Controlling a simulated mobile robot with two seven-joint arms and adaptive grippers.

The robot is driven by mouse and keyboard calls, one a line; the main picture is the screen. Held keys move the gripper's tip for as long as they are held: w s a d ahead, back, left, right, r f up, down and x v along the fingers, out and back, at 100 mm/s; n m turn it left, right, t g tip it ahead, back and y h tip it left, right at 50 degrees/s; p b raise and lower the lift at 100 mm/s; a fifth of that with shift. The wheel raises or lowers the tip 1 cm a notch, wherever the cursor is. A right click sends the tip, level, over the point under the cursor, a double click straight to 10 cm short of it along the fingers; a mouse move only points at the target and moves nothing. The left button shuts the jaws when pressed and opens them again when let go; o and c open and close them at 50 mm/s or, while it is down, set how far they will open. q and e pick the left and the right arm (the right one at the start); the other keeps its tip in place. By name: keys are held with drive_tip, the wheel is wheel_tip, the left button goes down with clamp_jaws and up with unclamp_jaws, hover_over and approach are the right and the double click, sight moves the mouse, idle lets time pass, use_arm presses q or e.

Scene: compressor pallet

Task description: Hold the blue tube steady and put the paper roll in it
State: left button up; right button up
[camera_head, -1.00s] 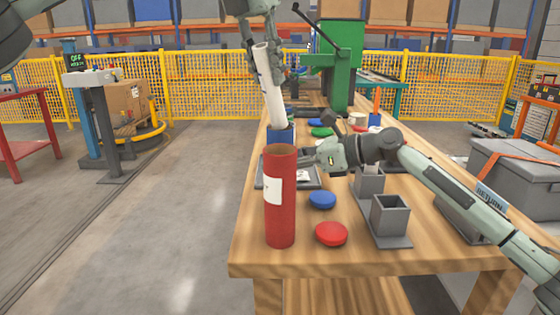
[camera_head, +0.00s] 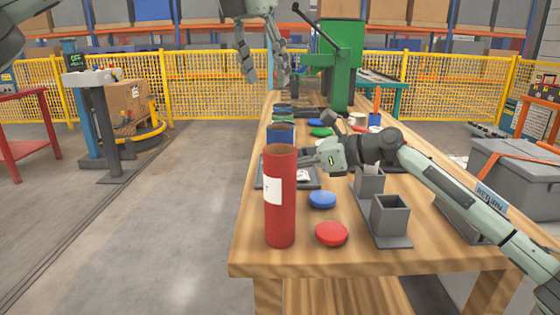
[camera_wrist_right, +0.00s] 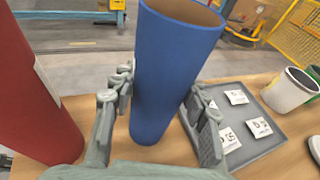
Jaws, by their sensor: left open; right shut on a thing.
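The blue tube (camera_head: 281,133) stands upright on the table behind the red tube, which hides most of it. In the right wrist view the blue tube (camera_wrist_right: 170,75) stands between the fingers of my right gripper (camera_wrist_right: 165,100), which is shut on it. My right gripper also shows beside it in the head view (camera_head: 312,158). My left gripper (camera_head: 266,78) is open and empty, above and behind the blue tube. The paper roll is not visible in either view now. The tube's brown inner wall shows at its mouth, but its depth is hidden.
The red tube (camera_head: 280,205) stands in front, close to my right gripper. A grey tray (camera_wrist_right: 265,140) with cards lies beside the blue tube. A blue lid (camera_head: 322,199), a red lid (camera_head: 331,233) and a grey square holder (camera_head: 390,216) are nearby. A green press (camera_head: 340,65) stands behind.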

use_arm(q)
drive_tip(key=v, duration=1)
use_arm(e)
drive_tip(key=o, duration=1.2)
